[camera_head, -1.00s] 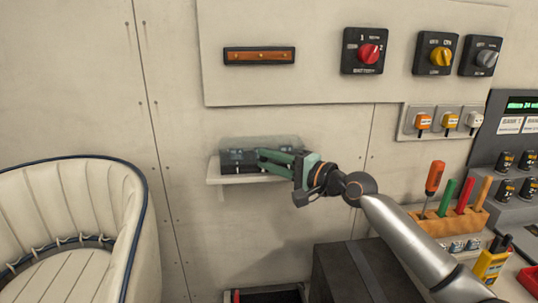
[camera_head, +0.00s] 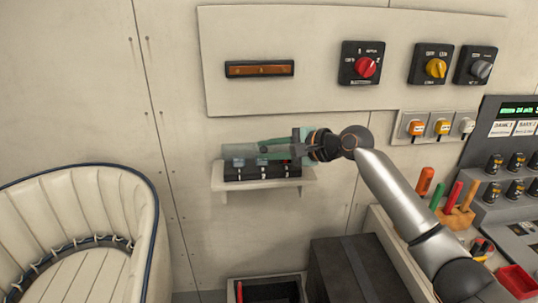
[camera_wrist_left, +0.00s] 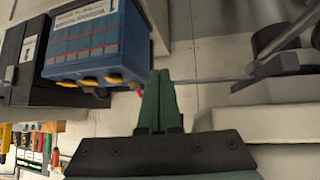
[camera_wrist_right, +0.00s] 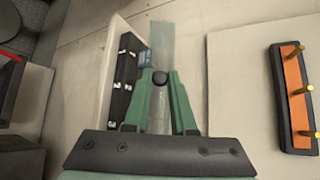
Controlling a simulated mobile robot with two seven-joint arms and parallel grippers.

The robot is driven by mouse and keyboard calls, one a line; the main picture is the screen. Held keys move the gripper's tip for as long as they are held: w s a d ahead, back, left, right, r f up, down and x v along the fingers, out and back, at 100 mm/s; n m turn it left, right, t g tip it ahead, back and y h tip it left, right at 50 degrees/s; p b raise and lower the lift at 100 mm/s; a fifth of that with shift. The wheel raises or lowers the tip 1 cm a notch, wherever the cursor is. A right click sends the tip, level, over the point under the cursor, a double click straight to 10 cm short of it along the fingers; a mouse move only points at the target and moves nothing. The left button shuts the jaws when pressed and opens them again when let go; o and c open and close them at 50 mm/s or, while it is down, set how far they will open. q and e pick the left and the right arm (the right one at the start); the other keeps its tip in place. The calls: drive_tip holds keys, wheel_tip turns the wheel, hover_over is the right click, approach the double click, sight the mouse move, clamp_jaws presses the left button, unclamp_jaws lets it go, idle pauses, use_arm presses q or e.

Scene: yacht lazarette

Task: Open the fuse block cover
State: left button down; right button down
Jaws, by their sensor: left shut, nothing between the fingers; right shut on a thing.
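The black fuse block (camera_head: 262,171) sits on a small white wall shelf (camera_head: 306,183). Its clear cover (camera_head: 236,153) is tilted up, and the fuses below it show at the front. My right gripper (camera_head: 294,147) is at the raised cover, above the block's right part. My left gripper (camera_wrist_left: 160,82) is shut and empty, outside the head view.
A panel with rotary switches (camera_head: 361,64) and a brown bar (camera_head: 260,69) is above the shelf. A cream seat (camera_head: 80,190) stands at left, a tool rack (camera_head: 457,219) at right. A blue battery-like box (camera_wrist_left: 97,45) is near my left gripper.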

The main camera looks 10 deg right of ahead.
drive_tip(key=shift+w+r+g, duration=0.2)
drive_tip(key=shift+r+g, duration=0.1)
drive_tip(key=shift+r, duration=0.1)
drive_tip(key=c, duration=0.8)
unclamp_jaws()
drive_tip(key=shift+o, duration=0.2)
drive_tip(key=b+v, duration=0.2)
drive_tip(key=v, duration=1)
drive_tip(key=shift+d+r, duration=0.15)
drive_tip(key=shift+r, duration=0.1)
drive_tip(key=shift+s, duration=0.15)
